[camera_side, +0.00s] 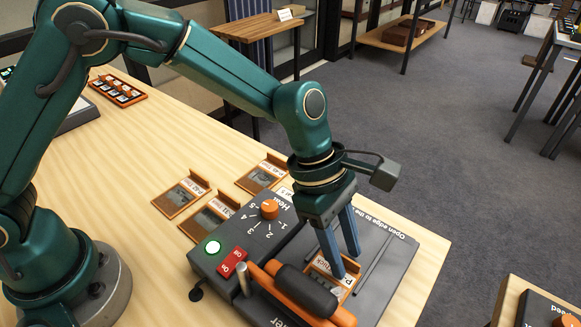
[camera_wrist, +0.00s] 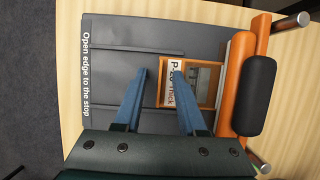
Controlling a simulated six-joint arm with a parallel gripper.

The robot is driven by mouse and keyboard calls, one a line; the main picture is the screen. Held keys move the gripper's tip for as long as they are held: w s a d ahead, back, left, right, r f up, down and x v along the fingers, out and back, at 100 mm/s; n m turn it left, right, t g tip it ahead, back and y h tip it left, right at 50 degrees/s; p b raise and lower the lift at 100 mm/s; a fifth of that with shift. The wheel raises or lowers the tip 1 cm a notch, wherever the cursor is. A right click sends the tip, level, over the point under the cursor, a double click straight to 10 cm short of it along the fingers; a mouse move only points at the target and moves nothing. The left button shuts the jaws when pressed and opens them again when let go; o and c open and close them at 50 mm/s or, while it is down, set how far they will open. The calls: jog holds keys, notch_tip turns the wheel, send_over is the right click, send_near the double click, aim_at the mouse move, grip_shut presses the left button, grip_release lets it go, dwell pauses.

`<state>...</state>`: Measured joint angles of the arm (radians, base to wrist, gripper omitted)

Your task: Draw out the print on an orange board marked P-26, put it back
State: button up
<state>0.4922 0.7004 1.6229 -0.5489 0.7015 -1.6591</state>
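The orange board marked P-26 Thick (camera_wrist: 205,82) lies on the grey plate of a press-like machine, its label at the end near my fingers. It holds a small grey print (camera_wrist: 207,76). In the side view the board (camera_side: 336,287) is partly hidden by my fingers and the machine's roller. My gripper (camera_side: 346,268) points down over the board's label end. In the wrist view my gripper (camera_wrist: 160,74) has its blue fingers apart, one tip left of the board and one over the label. I cannot tell whether they touch it.
The machine's black roller on an orange bar (camera_side: 305,290) sits close beside my fingers.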

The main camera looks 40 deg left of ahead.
aim_at(371, 239)
grip_shut()
jog(key=shift+w, duration=3.3)
jog(key=shift+c, duration=0.2)
grip_release()
